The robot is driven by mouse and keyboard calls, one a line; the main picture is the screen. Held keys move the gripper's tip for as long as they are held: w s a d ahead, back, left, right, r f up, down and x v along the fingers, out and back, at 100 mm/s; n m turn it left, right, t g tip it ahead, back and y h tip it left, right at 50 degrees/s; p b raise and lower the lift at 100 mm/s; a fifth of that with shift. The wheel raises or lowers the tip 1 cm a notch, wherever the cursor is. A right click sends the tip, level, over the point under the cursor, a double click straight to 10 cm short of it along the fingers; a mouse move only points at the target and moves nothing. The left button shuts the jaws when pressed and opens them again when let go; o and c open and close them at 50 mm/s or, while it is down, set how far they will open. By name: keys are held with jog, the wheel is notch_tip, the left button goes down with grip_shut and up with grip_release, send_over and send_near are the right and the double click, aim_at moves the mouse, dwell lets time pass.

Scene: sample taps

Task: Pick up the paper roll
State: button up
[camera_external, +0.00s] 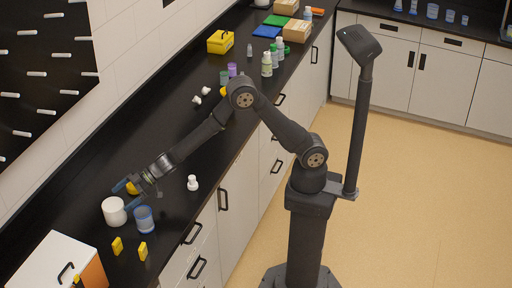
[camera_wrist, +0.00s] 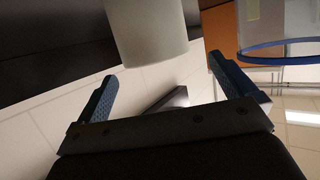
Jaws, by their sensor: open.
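The paper roll (camera_external: 114,211) is a white cylinder standing on the black counter at the lower left of the external view. In the wrist view the white roll (camera_wrist: 148,30) shows at the top centre, in front of my fingers and cut off by the frame's edge. My gripper (camera_external: 127,195) is close to the roll, on its far side in the external view. In the wrist view my gripper (camera_wrist: 164,70) has its two blue fingers wide apart, with nothing held between them.
A blue beaker (camera_external: 144,220) stands just right of the roll; it shows in the wrist view (camera_wrist: 275,30) at the upper right. Two yellow items (camera_external: 118,246) lie nearer the front. A white bottle (camera_external: 192,183) stands right of my gripper. A white box (camera_external: 55,262) is at lower left.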

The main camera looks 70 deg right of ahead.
aim_at(114, 203)
jog(key=shift+x, duration=2.9)
jog(key=shift+w+d, duration=0.15)
jog(key=shift+w, duration=0.05)
jog(key=c, duration=1)
